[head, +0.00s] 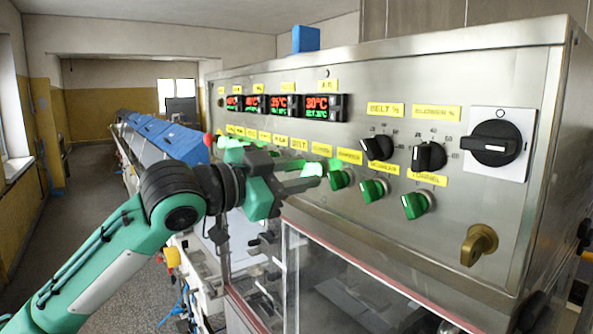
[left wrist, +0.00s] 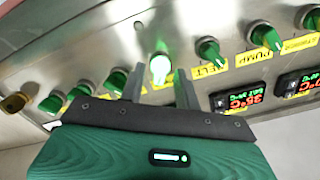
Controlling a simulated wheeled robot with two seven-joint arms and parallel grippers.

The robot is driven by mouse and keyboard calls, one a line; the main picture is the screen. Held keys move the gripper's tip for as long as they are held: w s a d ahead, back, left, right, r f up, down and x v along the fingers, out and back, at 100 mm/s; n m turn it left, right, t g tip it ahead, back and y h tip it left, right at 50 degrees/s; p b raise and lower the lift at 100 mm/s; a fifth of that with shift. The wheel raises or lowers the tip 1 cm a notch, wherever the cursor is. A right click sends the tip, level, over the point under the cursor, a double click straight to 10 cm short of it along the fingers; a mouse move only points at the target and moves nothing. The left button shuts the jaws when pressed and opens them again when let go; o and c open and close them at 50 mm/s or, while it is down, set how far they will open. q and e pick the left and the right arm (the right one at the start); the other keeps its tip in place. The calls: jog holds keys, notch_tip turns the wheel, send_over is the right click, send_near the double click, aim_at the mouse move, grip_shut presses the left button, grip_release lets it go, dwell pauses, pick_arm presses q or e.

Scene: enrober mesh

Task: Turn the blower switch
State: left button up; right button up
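A row of green rotary switches runs along the steel panel (head: 400,70) under yellow labels. My left gripper (head: 301,178) points at one bright, lit green switch (head: 312,169); in the left wrist view this lit switch (left wrist: 160,68) lies between and just beyond the two fingers (left wrist: 160,88). The fingers are apart, with a gap on both sides of the switch; contact cannot be told. Its label is partly hidden, so I cannot read whether it says blower. Switches to its right in the head view (head: 341,178) are unlit. My right gripper is out of view.
Black dials (head: 428,156) sit under the belt and blower percent labels, with a large black rotary switch (head: 495,143) and a brass key switch (head: 478,245) farther right. Red displays (head: 323,107) are above. A red-edged clear guard (head: 350,270) hangs below the panel.

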pick_arm(q)
jog(key=shift+c, duration=0.2)
grip_shut()
jog(key=shift+n, duration=0.3)
jog(key=n+p, duration=0.3)
jog(key=n, duration=0.3)
jog(key=shift+r, duration=0.2)
jog(key=n+p, duration=0.3)
jog(key=n, duration=0.2)
jog(key=shift+a, duration=0.1)
jog(key=shift+f+n, duration=0.1)
jog(key=shift+n, duration=0.2)
jog(key=shift+o, duration=0.2)
grip_release()
jog(key=shift+w, duration=0.1)
